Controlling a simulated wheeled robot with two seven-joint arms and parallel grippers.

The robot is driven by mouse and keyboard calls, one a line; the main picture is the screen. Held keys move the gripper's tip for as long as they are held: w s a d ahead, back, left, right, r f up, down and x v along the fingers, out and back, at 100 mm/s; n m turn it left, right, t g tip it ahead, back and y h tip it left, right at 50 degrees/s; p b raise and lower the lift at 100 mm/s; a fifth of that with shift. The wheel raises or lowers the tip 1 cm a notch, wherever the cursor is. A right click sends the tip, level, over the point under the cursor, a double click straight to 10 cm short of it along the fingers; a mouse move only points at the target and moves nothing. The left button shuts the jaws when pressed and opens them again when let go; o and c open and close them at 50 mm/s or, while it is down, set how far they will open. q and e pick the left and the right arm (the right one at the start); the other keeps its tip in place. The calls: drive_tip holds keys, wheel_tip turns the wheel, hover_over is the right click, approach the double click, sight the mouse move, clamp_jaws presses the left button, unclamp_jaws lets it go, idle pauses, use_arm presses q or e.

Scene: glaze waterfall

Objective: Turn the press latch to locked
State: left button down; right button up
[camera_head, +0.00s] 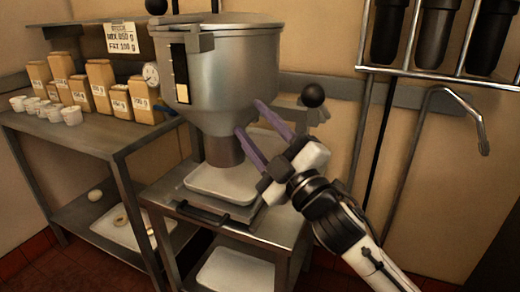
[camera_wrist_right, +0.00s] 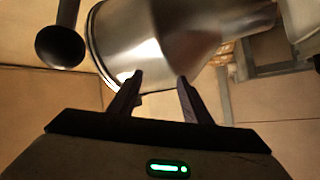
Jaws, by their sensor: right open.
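A steel hopper-shaped machine (camera_head: 225,70) stands on a small metal table. A lever with a black ball knob (camera_head: 313,95) is at its right side; a black ball on a dark rod (camera_wrist_right: 60,45) also shows at the left in the right wrist view. I cannot tell for sure which part is the press latch. My right gripper (camera_head: 249,117) is open and empty, its purple fingers pointing at the hopper's lower right side, left of and below the knob. In the wrist view its fingers (camera_wrist_right: 160,78) are spread in front of the hopper. My left gripper is not in view.
A white tray (camera_head: 222,187) lies under the hopper's spout. A side table (camera_head: 90,135) at left holds paper bags (camera_head: 102,85) and small white cups (camera_head: 72,115). Dark cylinders (camera_head: 436,35) on a rack and a bent metal pipe (camera_head: 482,135) are at right.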

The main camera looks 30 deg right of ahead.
drive_tip(key=shift+s+d+f+m+g+h, duration=0.15)
drive_tip(key=shift+f+m+g+h, duration=0.2)
drive_tip(key=shift+f, duration=0.55)
drive_tip(key=shift+w+d+f+m+g+h, duration=0.15)
drive_tip(key=shift+f+m+g+h, duration=0.25)
drive_tip(key=shift+f, duration=0.45)
drive_tip(key=shift+s+d+f+m+g+h, duration=0.2)
drive_tip(key=shift+f+m, duration=0.25)
drive_tip(key=shift+f, duration=0.45)
